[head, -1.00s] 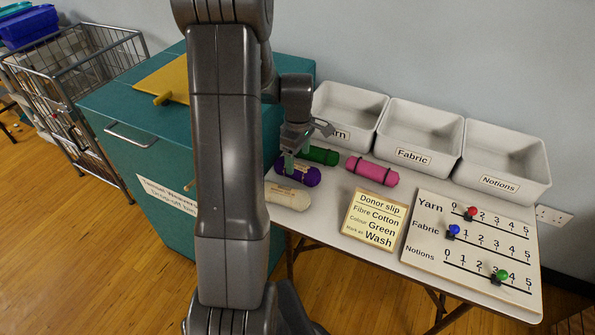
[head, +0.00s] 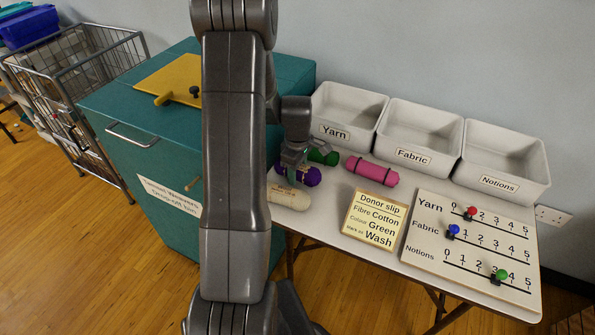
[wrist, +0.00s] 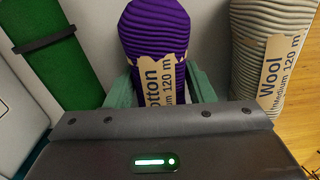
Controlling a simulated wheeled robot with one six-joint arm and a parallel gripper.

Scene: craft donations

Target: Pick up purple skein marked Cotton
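In the wrist view the purple skein (wrist: 155,30) has a tan label reading "Cotton", Medium 120 m, the first letter partly hidden. My gripper (head: 291,168) is down over it. In the wrist view its green fingers (wrist: 160,88) stand on both sides of the skein, close against it, and look shut on it. The skein's near end is hidden by my gripper's body. The cream skein's label reads "Wool" (wrist: 272,80).
Bins labelled Yarn (head: 336,133), Fabric (head: 412,157) and Notions (head: 498,184) stand at the back. A donor slip (head: 374,219) and a slider board (head: 470,250) lie in front. A teal drop-off bin (head: 145,140) stands left.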

